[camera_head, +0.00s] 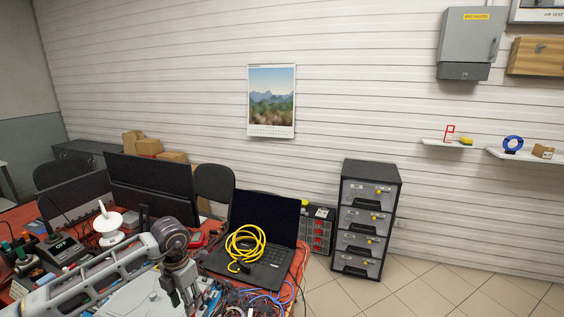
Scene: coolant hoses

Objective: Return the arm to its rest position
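My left arm comes in from the lower left over the cluttered table. Its gripper (184,293) points down near the bottom of the view, above the clutter. The fingers are small and blend with the things behind them, so I cannot tell whether they are open or hold anything. A coiled yellow hose or cable (240,244) lies on the open black laptop (268,225), to the right of the gripper and apart from it. My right gripper is not in view.
The red-topped table (297,266) is crowded with blue cables (279,297), a white spool-like item (108,226), a dark box marked OFF (62,247) and monitors (155,188). A drawer cabinet (364,217) stands on the tiled floor. Floor at the right is clear.

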